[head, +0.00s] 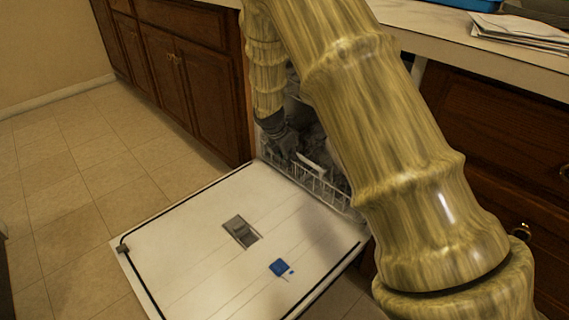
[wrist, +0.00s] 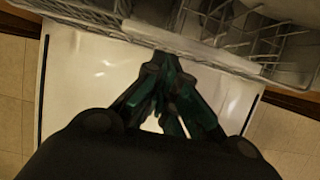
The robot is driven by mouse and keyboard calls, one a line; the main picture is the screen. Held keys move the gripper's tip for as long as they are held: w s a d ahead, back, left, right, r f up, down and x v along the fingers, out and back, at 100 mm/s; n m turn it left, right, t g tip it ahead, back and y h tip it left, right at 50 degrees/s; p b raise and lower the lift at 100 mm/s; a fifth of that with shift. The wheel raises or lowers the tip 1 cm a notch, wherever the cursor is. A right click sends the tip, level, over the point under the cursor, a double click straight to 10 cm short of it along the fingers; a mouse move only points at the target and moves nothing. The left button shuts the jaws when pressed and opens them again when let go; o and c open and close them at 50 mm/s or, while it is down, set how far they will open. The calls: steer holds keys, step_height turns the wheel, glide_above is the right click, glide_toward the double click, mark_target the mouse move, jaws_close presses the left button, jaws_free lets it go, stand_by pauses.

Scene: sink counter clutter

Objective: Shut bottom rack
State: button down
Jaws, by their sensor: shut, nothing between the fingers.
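The dishwasher door (head: 210,265) lies folded down and open over the floor. The bottom rack (head: 322,188), a pale wire basket, sits at the dishwasher opening, at the door's inner edge. Much of it is hidden behind my arm in the head view. In the wrist view the rack (wrist: 215,56) runs across the top, with its front edge toward the door. My gripper (head: 296,160) is at the rack's front in the head view. In the wrist view my gripper (wrist: 160,60) has its fingertips together by the rack's front edge; contact is unclear.
Dark wooden cabinets (head: 195,85) stand left of the dishwasher, with more drawers (head: 490,140) at right. The counter (head: 470,45) above holds papers (head: 520,32) and a blue item (head: 470,4). Tiled floor (head: 60,190) is clear at left.

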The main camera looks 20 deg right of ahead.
steer(key=shift+d+r, duration=0.15)
steer(key=shift+d, duration=0.1)
steer(key=d+p, duration=0.1)
steer(key=p, duration=0.2)
steer(key=w+d+p, duration=0.1)
steer(key=d+p, duration=0.1)
steer(key=p, duration=0.1)
steer(key=shift+w+d+r, duration=0.15)
steer(key=shift+w+d, duration=0.05)
steer(key=shift+d, duration=0.1)
steer(key=shift+w+d+p, duration=0.2)
steer(key=shift+d+p, duration=0.35)
steer(key=shift+p, duration=0.05)
steer(key=shift+d, duration=0.15)
steer(key=s+a+r+p, duration=0.2)
steer(key=a+r+p, duration=0.3)
steer(key=a+r, duration=0.3)
steer(key=shift+s+r+p, duration=0.3)
steer(key=shift+r+p, duration=0.1)
steer(key=shift+r, duration=0.05)
steer(key=shift+d, duration=0.15)
